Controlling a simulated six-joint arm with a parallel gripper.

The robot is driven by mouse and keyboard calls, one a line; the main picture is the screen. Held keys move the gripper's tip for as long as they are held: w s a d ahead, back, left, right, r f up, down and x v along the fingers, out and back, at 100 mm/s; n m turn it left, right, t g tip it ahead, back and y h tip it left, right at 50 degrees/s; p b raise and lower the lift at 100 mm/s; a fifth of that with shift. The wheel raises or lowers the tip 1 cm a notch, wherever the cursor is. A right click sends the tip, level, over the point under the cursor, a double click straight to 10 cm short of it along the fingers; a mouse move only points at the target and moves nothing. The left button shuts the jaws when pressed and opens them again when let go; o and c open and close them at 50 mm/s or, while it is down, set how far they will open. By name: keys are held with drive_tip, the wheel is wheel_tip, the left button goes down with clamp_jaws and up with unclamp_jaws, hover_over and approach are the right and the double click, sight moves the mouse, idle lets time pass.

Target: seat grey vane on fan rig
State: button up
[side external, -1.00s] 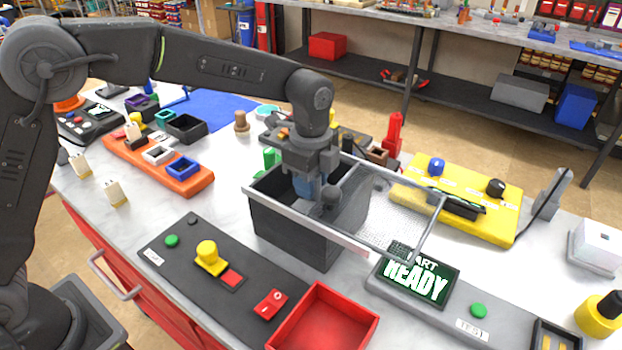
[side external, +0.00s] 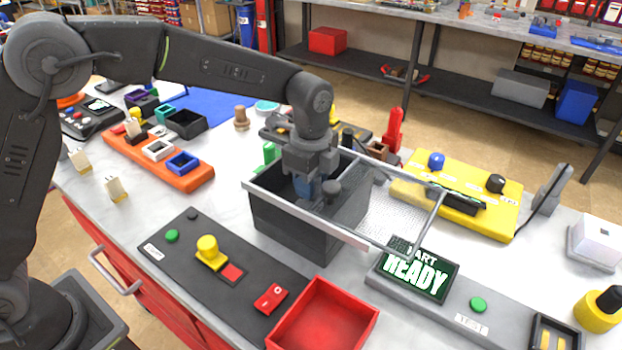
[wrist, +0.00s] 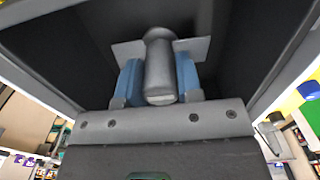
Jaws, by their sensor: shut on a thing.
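My gripper (side external: 308,188) points down into the open top of a dark box (side external: 285,228) with a pale grey rim; I cannot tell for sure that this box is the fan rig. In the wrist view my gripper (wrist: 158,85) has its two blue pads shut on the grey vane (wrist: 160,68), on its rounded stem. Thin flat grey plate parts stick out on both sides of the stem. The dark inner walls of the box surround it. The vane's far end and anything it touches below are hidden. In the side view the box and fingers largely hide the vane.
A clear panel in a grey frame (side external: 437,215) extends right from the box. A display reading READY (side external: 418,275) and a red tray (side external: 322,318) stand in front. A yellow panel with knobs (side external: 425,165) is behind right; an orange tray (side external: 190,178) is at left.

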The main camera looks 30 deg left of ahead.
drive_tip(key=shift+f, duration=0.35)
idle(0.3)
drive_tip(key=o, duration=1)
drive_tip(key=shift+r, duration=0.1)
drive_tip(key=shift+r, duration=4.4)
